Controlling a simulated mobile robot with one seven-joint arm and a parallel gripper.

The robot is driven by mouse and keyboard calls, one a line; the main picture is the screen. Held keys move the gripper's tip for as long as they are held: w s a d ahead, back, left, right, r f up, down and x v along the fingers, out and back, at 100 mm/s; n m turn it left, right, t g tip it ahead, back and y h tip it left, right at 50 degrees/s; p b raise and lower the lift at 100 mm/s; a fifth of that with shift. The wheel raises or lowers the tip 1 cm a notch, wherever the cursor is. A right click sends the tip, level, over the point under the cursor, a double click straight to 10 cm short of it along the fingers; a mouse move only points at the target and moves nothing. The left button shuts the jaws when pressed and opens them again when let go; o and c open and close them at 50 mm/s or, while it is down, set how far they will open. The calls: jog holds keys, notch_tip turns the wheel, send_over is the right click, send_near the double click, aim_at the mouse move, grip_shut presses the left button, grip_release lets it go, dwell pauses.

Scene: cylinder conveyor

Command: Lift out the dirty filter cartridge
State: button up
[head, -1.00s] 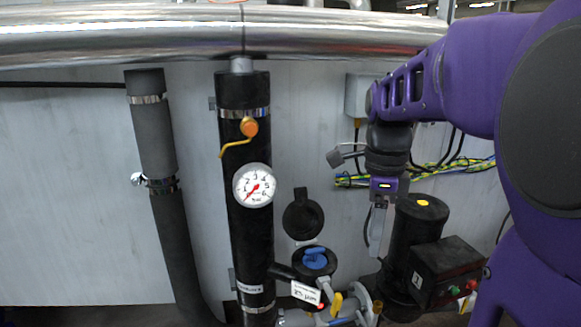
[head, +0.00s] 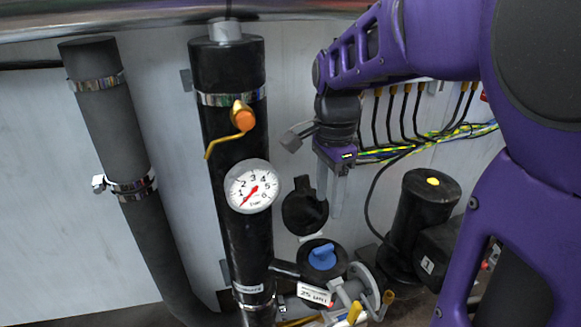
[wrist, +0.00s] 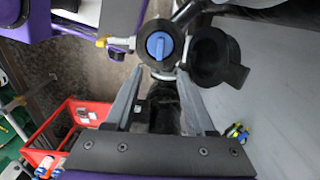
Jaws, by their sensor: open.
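The filter cartridge shows only its blue grip (head: 322,257), seated inside the black round housing (head: 305,270) at the lower middle of the head view. Its body is hidden in the housing. The black round lid (head: 304,206) stands open behind the housing. My gripper (head: 333,212) is open and empty, fingers pointing down, above the housing and apart from it. In the wrist view the blue grip (wrist: 159,45) lies just beyond the two fingertips (wrist: 161,72), roughly centred between them. The open lid (wrist: 213,58) is to the right there.
A black vertical pipe with a pressure gauge (head: 252,186) and an orange-knobbed valve (head: 243,116) stands to the left. A black pump (head: 420,212) is on the right. A red crate (wrist: 65,130) is on the floor.

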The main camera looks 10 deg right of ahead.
aim_at(323, 247)
notch_tip(323, 247, down, 15)
jog(key=shift+r+b, duration=0.1)
jog(key=shift+b, duration=1)
grip_shut()
dwell(0.6)
dwell(0.3)
